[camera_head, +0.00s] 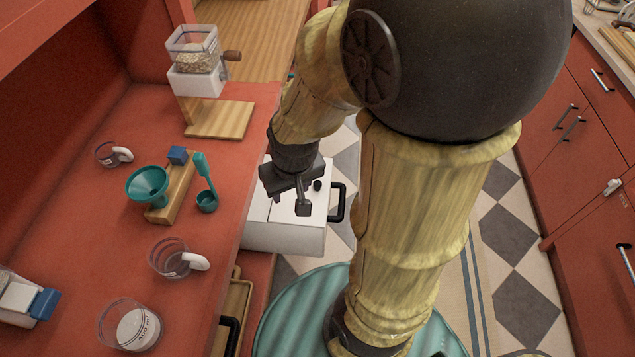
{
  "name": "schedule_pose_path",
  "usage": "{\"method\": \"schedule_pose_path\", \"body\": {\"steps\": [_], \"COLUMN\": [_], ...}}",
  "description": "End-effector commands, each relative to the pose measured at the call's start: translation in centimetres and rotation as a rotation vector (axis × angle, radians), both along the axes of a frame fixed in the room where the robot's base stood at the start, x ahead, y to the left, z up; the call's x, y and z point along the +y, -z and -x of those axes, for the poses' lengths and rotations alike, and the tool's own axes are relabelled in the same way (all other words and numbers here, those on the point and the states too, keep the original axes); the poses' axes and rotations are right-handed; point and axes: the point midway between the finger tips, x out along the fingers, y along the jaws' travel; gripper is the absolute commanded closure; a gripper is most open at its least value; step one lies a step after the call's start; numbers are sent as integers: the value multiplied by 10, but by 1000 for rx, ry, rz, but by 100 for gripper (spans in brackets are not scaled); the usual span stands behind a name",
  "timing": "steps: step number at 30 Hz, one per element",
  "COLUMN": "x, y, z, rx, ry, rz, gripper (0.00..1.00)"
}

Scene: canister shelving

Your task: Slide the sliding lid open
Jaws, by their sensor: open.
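A white box (284,238) with a black side handle (338,203) stands beside the red counter, lower than its top. Its flat white top, which looks like the sliding lid (288,213), has a small black knob (318,184) near its right side. My dark gripper (290,200) hangs over this top, pointing down, with its fingers apart and the knob just to the right of them. I cannot tell whether a finger touches the lid. The gripper hides part of the lid, and no opening shows.
The red counter (110,225) on the left holds a grain dispenser (196,62), a teal funnel (150,184) on a wooden stand, a teal scoop (206,190) and clear measuring cups (170,258). Red cabinets (570,110) stand on the right. Checkered floor (505,235) between is clear.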

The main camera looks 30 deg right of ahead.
Motion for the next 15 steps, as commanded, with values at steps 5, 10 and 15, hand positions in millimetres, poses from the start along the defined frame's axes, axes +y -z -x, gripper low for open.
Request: {"method": "schedule_pose_path", "body": {"steps": [5, 10, 15], "x": [-20, -61, -110], "y": [24, 68, 114], "z": [-14, -42, -73], "rx": [57, 177, 308], "ry": [202, 633, 1108], "rz": [-57, -209, -428], "gripper": [53, 53, 53]}}
